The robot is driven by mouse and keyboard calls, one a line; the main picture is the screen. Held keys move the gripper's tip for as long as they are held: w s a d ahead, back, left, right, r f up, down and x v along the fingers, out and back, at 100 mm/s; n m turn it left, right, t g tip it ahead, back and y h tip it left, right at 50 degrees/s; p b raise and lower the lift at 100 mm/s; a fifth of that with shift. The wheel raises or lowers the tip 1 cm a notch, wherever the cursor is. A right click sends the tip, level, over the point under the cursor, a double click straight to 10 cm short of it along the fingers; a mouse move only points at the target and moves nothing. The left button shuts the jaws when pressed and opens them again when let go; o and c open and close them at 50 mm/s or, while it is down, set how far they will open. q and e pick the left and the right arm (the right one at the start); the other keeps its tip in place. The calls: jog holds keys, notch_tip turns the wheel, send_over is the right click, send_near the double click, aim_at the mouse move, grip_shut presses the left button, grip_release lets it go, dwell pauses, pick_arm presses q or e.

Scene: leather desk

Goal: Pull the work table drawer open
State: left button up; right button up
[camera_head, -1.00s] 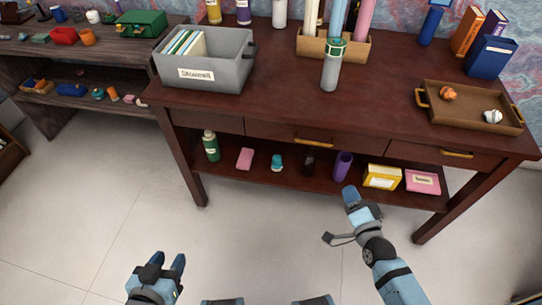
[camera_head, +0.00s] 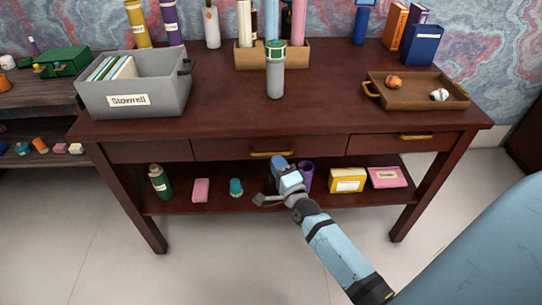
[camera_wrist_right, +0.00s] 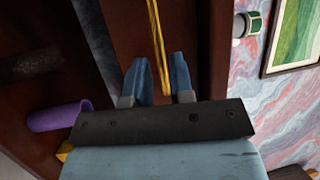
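The dark red-brown work table (camera_head: 190,118) has a middle drawer (camera_head: 222,147) with a long brass handle (camera_head: 270,154). The drawer front looks flush with the table, so it is closed. My right gripper (camera_head: 279,162) is just below and in front of this handle. In the right wrist view my right gripper (camera_wrist_right: 159,82) is open, with the brass handle (camera_wrist_right: 158,48) running between its two blue fingers. Whether the fingers touch the handle cannot be told. My left gripper is out of view.
A right drawer with its own brass handle (camera_head: 416,136) is beside the middle one. The lower shelf holds a green bottle (camera_head: 159,183), a purple cup (camera_head: 307,175) and a yellow box (camera_head: 347,180). A grey bin (camera_head: 150,99) and brown tray (camera_head: 400,98) stand on top.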

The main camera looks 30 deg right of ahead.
aim_at(272, 154)
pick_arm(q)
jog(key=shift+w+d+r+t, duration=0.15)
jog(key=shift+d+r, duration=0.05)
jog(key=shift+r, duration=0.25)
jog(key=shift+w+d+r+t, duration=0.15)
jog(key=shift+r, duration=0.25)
pick_arm(e)
jog(key=x, duration=0.4)
jog(key=shift+w, duration=0.25)
jog(key=shift+c, duration=0.3)
grip_shut()
